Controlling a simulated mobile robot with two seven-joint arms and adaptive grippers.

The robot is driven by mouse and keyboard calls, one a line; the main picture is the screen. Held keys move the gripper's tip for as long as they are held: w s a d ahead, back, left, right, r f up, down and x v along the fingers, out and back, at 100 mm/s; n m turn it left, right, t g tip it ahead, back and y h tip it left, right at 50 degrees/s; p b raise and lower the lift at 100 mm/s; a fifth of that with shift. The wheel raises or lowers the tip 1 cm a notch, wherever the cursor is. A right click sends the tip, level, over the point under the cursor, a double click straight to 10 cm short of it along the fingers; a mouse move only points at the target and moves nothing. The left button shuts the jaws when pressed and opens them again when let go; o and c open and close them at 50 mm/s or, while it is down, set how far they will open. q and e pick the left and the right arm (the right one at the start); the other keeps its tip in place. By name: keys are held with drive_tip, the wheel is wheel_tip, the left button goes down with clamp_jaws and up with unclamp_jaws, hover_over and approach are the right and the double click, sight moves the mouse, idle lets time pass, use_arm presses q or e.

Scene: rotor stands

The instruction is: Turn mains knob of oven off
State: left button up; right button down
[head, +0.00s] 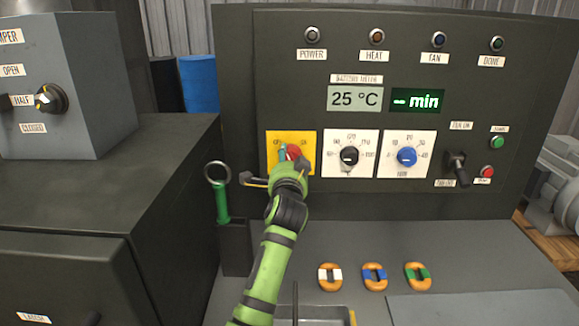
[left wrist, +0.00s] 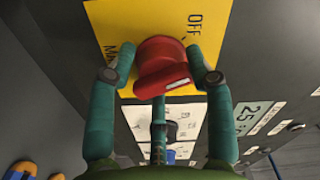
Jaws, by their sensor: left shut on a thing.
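The red mains knob (head: 292,152) sits on a yellow plate (head: 271,138) at the left of the oven's control panel. In the left wrist view the knob (left wrist: 160,62) has a white mark on its grip bar, towards the lower right. The yellow plate (left wrist: 126,26) there reads OFF at the upper right and a partly hidden word at the left. My left gripper (head: 294,160) is shut on the knob, with fingers on both sides of it in the left wrist view (left wrist: 160,78). I cannot tell exactly which label the knob points to.
A black knob (head: 349,156) and a blue knob (head: 407,157) are right of the mains knob. A black lever (head: 458,168) is further right. A green-handled ring tool (head: 221,190) stands close left of my arm. Several orange pieces (head: 330,277) lie on the ledge.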

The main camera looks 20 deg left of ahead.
use_arm(q)
drive_tip(key=shift+f+n+b, duration=0.2)
drive_tip(key=shift+n+b, duration=0.2)
drive_tip(key=shift+n, duration=0.6)
drive_tip(key=shift+f+n+b, duration=0.15)
drive_tip(key=shift+n+b, duration=0.2)
drive_tip(key=shift+n, duration=0.65)
drive_tip(key=o, duration=1)
drive_tip(key=shift+r, duration=0.1)
drive_tip(key=v, duration=0.7)
drive_tip(key=shift+s, duration=0.3)
